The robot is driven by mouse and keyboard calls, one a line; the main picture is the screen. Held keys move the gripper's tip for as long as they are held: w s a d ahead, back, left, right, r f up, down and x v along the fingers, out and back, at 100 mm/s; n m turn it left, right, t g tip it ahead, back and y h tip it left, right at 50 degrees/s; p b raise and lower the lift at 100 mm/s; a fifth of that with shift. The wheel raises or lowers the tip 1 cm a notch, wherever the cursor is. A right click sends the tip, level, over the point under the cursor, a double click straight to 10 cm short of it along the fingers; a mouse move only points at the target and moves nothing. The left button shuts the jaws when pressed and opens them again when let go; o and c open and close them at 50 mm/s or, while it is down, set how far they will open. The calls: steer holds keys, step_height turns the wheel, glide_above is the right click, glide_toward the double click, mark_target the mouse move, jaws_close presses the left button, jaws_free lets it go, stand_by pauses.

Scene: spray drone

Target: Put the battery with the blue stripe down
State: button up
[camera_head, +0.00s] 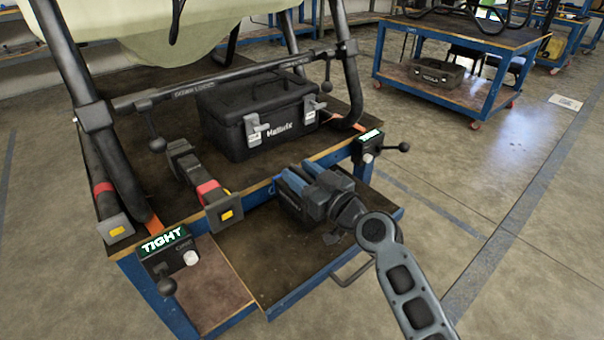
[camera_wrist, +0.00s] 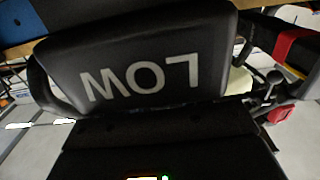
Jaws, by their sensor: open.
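My gripper (camera_head: 318,194) is over the pull-out tray, with its jaws apart. In the head view, a dark block with blue patches (camera_head: 291,183) is at the jaws, partly hidden by them; it appears to be the blue-striped battery. In the wrist view, a dark face marked LOW (camera_wrist: 150,62) is upside down close before the gripper. It seems to be the same battery, but its stripe does not show there. I cannot tell whether the battery rests fully on the tray (camera_head: 262,258) or touches a finger.
A red-striped battery (camera_head: 187,165) lies on the bench just left. Another red-striped piece (camera_head: 104,188) sits by the drone's frame. A black toolbox (camera_head: 262,112) stands behind. Knobbed clamps with TIGHT displays (camera_head: 163,241) (camera_head: 370,136) flank the tray. The tray's front left is clear.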

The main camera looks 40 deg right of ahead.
steer(key=shift+r+p, duration=0.25)
steer(key=shift+p, duration=0.05)
steer(key=s+b, duration=0.2)
steer(key=s, duration=1)
steer(key=shift+d, duration=0.2)
steer(key=shift+f, duration=0.15)
steer(key=s+a+f+g+h, duration=0.1)
steer(key=s+a+f+g, duration=0.15)
steer(key=s+f, duration=0.45)
steer(key=s+a+r, duration=0.2)
steer(key=s, duration=0.5)
steer(key=s+a+r, duration=0.2)
steer(key=s+a, duration=0.1)
steer(key=s, duration=0.5)
steer(key=s+a+r, duration=0.3)
steer(key=s, duration=0.5)
steer(key=shift+s+a+g, duration=0.2)
steer(key=shift+a+g, duration=0.05)
steer(key=shift+g, duration=0.1)
steer(key=shift+r, duration=0.15)
